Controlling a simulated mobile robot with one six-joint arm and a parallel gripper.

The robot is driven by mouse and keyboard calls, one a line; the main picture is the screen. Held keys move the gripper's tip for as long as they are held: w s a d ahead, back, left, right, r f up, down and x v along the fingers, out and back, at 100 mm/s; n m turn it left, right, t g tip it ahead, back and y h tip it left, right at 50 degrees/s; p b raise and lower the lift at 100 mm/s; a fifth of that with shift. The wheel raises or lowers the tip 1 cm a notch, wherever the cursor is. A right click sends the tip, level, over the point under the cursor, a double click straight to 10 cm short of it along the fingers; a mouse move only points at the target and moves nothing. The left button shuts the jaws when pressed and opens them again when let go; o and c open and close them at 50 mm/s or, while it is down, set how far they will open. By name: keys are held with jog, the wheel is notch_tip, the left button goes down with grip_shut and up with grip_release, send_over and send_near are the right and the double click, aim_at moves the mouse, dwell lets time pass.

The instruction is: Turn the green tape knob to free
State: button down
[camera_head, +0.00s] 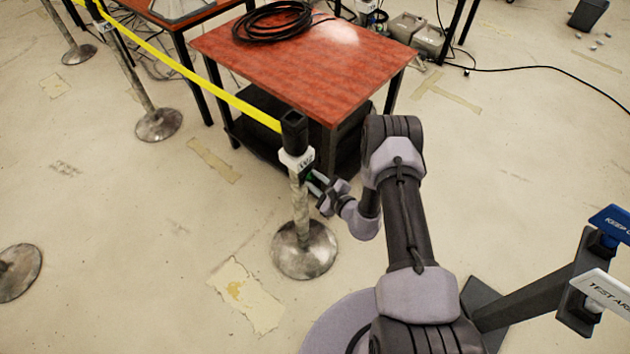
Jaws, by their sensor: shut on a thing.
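The green tape knob (308,175) shows as a small dark green patch on the right side of a barrier post (301,215), just below a white label (297,160). My gripper (315,183) comes in from the right at the knob, its pale fingers shut on it. The fingers cover most of the knob, so its turn position cannot be read. The post stands upright on a round worn metal base (305,252). A yellow tape (190,75) runs from the post's black head (294,130) to the upper left.
A red-topped table (300,70) with a coiled black cable (272,22) stands close behind the post. Other posts (140,88) line the left. Signs (605,290) stand at the lower right. The floor left of the post is mostly clear.

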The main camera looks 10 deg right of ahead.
jog(key=shift+n+t, duration=0.3)
jog(key=shift+n, duration=0.2)
dwell(0.4)
jog(key=c, duration=1.5)
grip_release()
jog(key=shift+h, duration=0.3)
jog(key=p+v, duration=0.4)
jog(key=v, duration=1.3)
jog(key=shift+s+p, duration=0.2)
jog(key=shift+p, duration=0.15)
